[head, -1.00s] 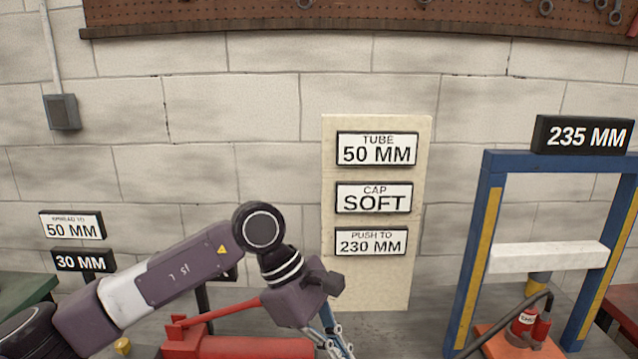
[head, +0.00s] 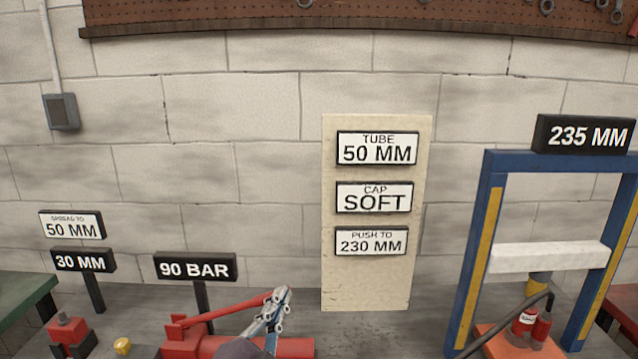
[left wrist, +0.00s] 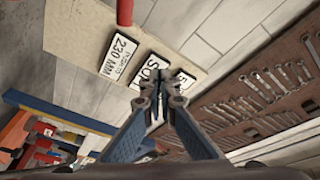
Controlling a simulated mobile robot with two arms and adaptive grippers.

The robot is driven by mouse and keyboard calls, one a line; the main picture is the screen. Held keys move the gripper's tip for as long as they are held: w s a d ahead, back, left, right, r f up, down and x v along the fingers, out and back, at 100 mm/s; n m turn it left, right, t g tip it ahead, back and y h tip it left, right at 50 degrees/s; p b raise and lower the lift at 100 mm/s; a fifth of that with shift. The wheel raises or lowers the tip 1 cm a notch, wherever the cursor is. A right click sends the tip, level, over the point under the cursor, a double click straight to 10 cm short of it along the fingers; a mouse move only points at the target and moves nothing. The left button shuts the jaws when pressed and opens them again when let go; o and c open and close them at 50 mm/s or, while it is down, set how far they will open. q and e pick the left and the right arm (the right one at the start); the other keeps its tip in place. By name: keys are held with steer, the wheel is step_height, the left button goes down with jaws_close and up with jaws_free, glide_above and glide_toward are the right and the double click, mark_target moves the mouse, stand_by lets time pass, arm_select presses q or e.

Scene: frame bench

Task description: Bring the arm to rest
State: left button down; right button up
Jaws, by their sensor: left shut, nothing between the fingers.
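My left gripper (head: 276,308) shows at the bottom middle of the head view, in front of the red pump (head: 240,338) and its red handle. Its blue and grey fingers point up and are shut with nothing between them. In the left wrist view the fingertips (left wrist: 164,90) meet, with the sign board (left wrist: 75,30) behind them. Most of my left arm is below the head view's edge. My right gripper is not in view.
A blue press frame (head: 470,250) with a 235 MM sign stands at the right. The sign board (head: 372,285) leans at the wall. Signs reading 90 BAR (head: 195,267) and 30 MM (head: 83,261) stand at the left. A tool pegboard (head: 420,12) hangs above.

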arm_select(q)
steer(key=s+a+f+n+g+y, duration=0.2)
steer(key=s+a+f+n+g, duration=0.3)
steer(key=f, duration=0.6)
steer(key=s+a+f+n+g+y, duration=0.3)
steer(key=s+a+f, duration=0.25)
steer(key=f, duration=0.45)
steer(key=s+a+f+n+g, duration=0.15)
steer(key=s+f+g, duration=0.3)
steer(key=s, duration=0.55)
steer(key=s+a+f+n+g, duration=0.1)
steer(key=s+f+n+g, duration=0.15)
steer(key=s+f, duration=0.6)
step_height(320, 180, down, 22)
steer(key=s+g, duration=0.2)
steer(key=s, duration=0.1)
steer(key=s+a+f+g, duration=0.1)
steer(key=s+a+f, duration=0.2)
steer(key=s+f, duration=1.4)
steer(key=shift+s+a+f+m, duration=0.15)
steer(key=shift+s+f+m, duration=0.2)
steer(key=shift+m, duration=0.05)
